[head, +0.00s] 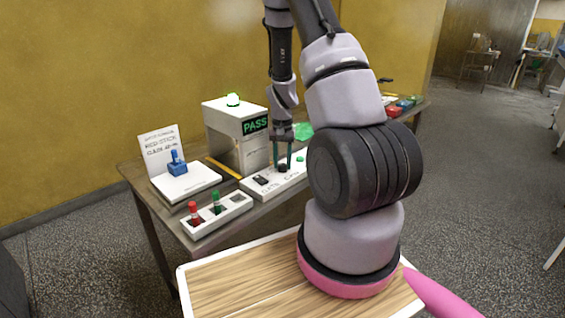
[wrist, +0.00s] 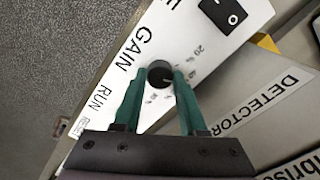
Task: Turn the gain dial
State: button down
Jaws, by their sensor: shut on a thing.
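The gain dial (wrist: 159,75) is a small black round knob on a white control panel (wrist: 127,68), beside the printed word GAIN and a scale of small marks. My gripper (wrist: 159,80) points down at the panel, and its two green fingers stand on either side of the dial, shut on it. In the head view the dial (head: 283,169) shows as a dark spot under my gripper (head: 282,160). The exact setting of the dial is too small to read.
A black rocker switch (wrist: 222,12) sits on the same panel. A detector box (head: 238,135) showing a green PASS sign stands behind it. A white block with a blue piece (head: 177,163) and a holder with red (head: 194,212) and green (head: 216,203) pieces stand left.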

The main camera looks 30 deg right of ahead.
aim_at(282, 165)
jog(key=shift+m, duration=0.5)
jog(key=shift+c, duration=2.3)
grip_release()
notch_tip(282, 165, up, 11)
